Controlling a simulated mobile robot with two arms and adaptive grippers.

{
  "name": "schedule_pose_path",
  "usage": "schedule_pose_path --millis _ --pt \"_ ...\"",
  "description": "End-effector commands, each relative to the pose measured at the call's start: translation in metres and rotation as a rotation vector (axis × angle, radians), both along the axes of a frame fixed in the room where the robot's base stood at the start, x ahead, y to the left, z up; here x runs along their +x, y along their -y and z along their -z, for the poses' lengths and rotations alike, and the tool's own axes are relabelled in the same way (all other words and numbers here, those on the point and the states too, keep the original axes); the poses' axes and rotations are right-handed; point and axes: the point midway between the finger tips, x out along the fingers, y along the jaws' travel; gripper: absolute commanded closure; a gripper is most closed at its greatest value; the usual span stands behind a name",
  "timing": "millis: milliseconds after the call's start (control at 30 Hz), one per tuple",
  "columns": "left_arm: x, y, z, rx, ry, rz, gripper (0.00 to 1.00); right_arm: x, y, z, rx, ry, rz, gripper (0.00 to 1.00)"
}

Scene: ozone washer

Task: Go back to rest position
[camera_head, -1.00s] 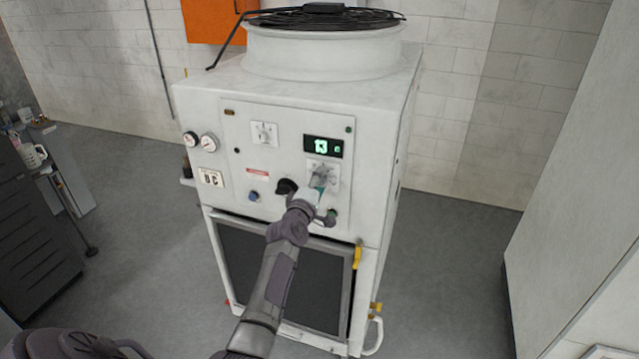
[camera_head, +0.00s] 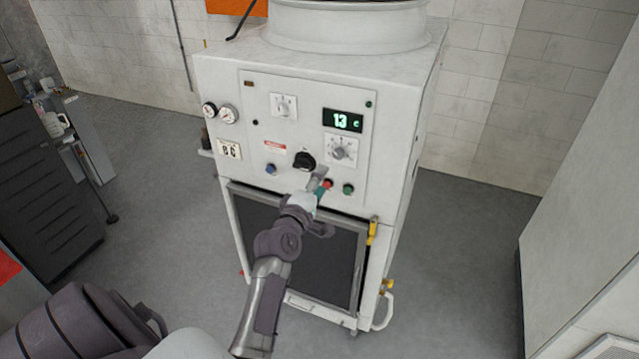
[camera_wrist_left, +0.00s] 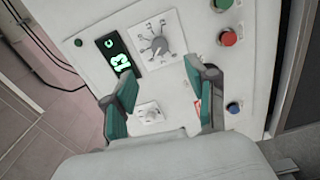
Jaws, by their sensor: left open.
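The white washer machine (camera_head: 230,85) stands in the middle of the head view. Its front panel has a lit display reading 13 (camera_head: 343,121), a pointer dial (camera_head: 341,151), a black knob (camera_head: 304,161), and blue (camera_head: 271,169), red (camera_head: 328,184) and green (camera_head: 348,189) buttons. My left gripper (camera_head: 320,183) is in front of the panel, below the black knob and partly over the button row. In the left wrist view its two green-padded fingers (camera_wrist_left: 155,88) are spread with nothing between them; the dial (camera_wrist_left: 157,47) shows beyond them. My right gripper is not in view.
Below the panel is a dark framed door (camera_head: 290,245) with a yellow latch (camera_head: 373,232). A dark drawer cabinet (camera_head: 45,190) stands at left, with a mug (camera_head: 56,123) near it. A white surface (camera_head: 580,210) fills the right side. Grey floor (camera_head: 465,260) lies clear between.

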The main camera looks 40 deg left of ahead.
Motion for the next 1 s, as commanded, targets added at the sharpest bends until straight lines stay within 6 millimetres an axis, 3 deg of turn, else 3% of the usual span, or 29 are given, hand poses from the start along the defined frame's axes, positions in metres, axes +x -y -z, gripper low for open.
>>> schedule_pose_path --millis 533,633,767,867,1000 --pt "-0.001 0.0 0.0 0.001 0.0 0.0 0.43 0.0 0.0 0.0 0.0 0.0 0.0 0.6" --pt "0.0 0.003 0.01 0.011 -0.021 0.006 0.43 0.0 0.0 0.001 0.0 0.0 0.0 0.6" --pt "0.002 0.018 0.063 0.072 -0.13 0.039 0.43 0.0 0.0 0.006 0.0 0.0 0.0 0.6" --pt "-0.002 0.039 0.131 0.161 -0.269 0.093 0.43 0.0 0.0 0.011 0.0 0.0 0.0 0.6" --pt "-0.024 0.072 0.233 0.31 -0.472 0.199 0.43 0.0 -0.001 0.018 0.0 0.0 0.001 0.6"
